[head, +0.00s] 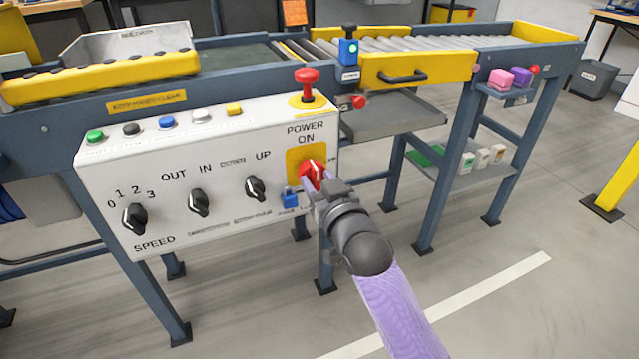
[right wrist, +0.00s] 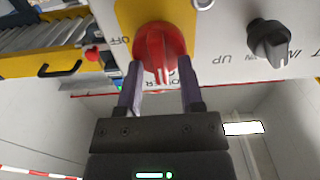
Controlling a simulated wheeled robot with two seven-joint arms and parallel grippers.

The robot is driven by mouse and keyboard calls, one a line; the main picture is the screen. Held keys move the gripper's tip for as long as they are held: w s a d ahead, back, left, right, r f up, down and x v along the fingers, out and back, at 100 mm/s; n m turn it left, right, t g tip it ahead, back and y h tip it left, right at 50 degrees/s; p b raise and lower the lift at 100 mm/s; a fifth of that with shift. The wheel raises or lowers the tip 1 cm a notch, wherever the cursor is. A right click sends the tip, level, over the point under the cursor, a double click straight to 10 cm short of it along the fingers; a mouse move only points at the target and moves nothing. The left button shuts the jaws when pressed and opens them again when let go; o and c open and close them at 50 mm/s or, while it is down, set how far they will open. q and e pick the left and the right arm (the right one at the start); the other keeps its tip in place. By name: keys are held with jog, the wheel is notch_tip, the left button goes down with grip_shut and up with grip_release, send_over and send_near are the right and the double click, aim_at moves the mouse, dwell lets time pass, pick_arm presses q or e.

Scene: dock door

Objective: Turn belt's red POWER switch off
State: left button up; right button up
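The red POWER switch (head: 312,174) is a rotary knob on a yellow plate (head: 293,158) at the right end of the white control box (head: 180,180). Its white mark points up toward ON in the head view. My right gripper (head: 308,188) is at the knob from the front and below. In the right wrist view the knob (right wrist: 160,50) shows upside down, between the two fingers of the gripper (right wrist: 160,75). The fingers are spread on either side of it; I cannot tell whether they touch it. OFF is printed beside the plate. My left gripper is out of view.
Above the switch stands a red mushroom button (head: 307,80). Black knobs, including SPEED (head: 134,218), sit to the left on the box. A small blue part (head: 290,198) is close by the gripper. The floor in front is clear.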

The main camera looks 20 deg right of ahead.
grip_shut()
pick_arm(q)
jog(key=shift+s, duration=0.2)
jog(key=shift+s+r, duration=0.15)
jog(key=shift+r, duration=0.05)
